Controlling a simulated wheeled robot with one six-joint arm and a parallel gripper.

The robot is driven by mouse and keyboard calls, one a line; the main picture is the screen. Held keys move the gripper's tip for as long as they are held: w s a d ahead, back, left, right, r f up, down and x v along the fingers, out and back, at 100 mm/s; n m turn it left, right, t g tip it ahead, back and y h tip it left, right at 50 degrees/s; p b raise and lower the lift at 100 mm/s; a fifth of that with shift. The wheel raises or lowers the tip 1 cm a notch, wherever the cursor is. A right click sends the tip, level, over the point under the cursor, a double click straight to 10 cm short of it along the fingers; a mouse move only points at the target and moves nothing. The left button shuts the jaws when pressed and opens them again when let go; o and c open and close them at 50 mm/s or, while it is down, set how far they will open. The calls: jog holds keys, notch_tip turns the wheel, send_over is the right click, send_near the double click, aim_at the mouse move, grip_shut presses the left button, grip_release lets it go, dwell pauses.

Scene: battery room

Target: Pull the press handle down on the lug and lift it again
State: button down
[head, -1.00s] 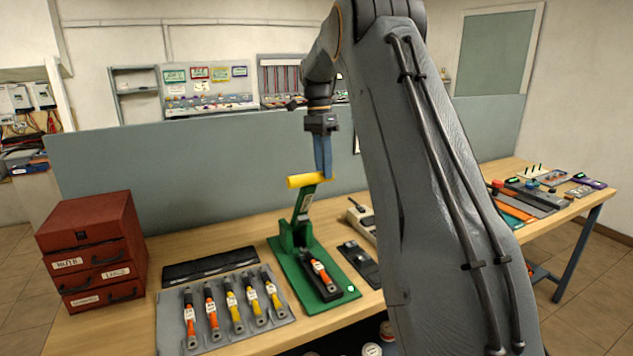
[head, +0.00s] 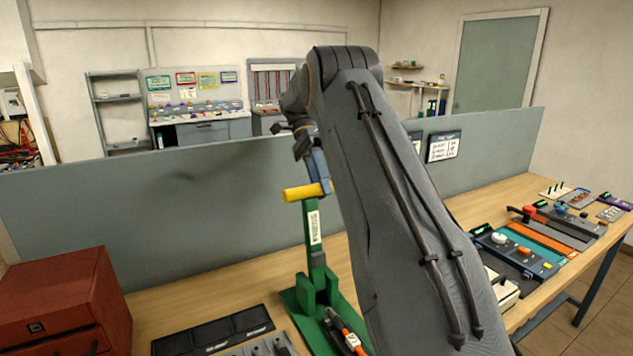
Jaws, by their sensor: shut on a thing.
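The green press (head: 318,292) stands on the bench. Its green lever (head: 313,236) rises nearly upright from the body and ends in a yellow crossbar handle (head: 303,192). My gripper (head: 321,180), with blue fingers, comes down from above and is shut on the right part of the yellow handle. The far finger is partly hidden. A lug piece with an orange and white sleeve (head: 350,338) lies on the press base, below the lever; its lower end is cut off by the picture edge and my arm hides the area to its right.
A red drawer box (head: 60,300) stands at the left. A black tray (head: 212,330) lies left of the press. A grey-green partition (head: 180,212) runs behind the bench. Tools and parts, including an orange strip (head: 535,237), lie at the right. Bench between box and press is partly clear.

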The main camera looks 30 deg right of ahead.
jog(key=shift+w+d+f, duration=0.1)
jog(key=shift+d+f, duration=0.05)
jog(key=shift+f, duration=0.3)
jog(key=c, duration=1.6)
grip_release()
jog(key=shift+c, duration=0.2)
jog(key=shift+o, duration=1.2)
jog(key=shift+w, duration=0.15)
jog(key=shift+r, duration=0.2)
